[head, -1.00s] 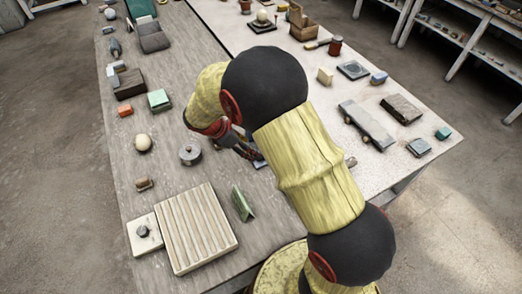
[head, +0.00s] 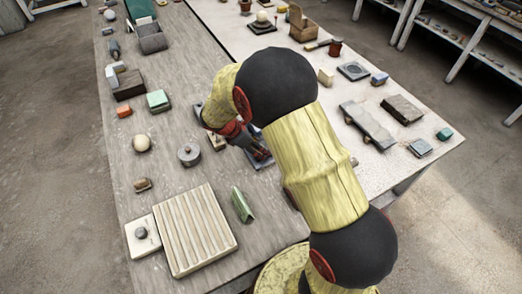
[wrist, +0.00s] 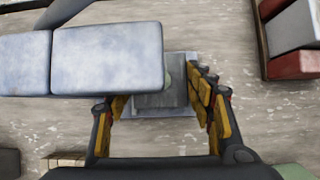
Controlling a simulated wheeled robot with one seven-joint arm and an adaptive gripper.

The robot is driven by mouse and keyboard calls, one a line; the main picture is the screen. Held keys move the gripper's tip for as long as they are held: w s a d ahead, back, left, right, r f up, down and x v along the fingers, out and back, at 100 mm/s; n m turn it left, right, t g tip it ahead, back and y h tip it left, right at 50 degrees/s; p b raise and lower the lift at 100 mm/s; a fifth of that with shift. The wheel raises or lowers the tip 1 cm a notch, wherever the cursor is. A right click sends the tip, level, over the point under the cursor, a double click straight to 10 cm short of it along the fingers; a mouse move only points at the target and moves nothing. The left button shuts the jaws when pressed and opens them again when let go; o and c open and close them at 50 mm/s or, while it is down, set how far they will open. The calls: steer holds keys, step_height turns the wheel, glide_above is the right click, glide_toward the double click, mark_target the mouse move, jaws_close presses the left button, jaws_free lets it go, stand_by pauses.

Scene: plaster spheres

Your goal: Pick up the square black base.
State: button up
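In the wrist view, a dark grey square base (wrist: 150,101) with a paler lower edge lies on the table between the two fingers of my gripper (wrist: 160,105). The fingers are open, one on each side, and I see no clear contact. A pale blue-grey block (wrist: 108,58) hides its far left part, and a small greenish patch shows at the block's right edge. In the head view, my gripper (head: 256,152) points down over a dark blue-grey piece (head: 262,161), mostly hidden by my arm.
A small tan block (head: 216,141) stands left of my gripper, with a round grey lidded piece (head: 189,154) farther left. A green wedge (head: 242,205) and a ribbed board (head: 196,229) lie nearer. Another dark square plate (head: 353,70) lies on the pale right half.

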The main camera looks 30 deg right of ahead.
steer(key=c, duration=0.9)
steer(key=shift+c, duration=0.9)
steer(key=shift+r, duration=0.1)
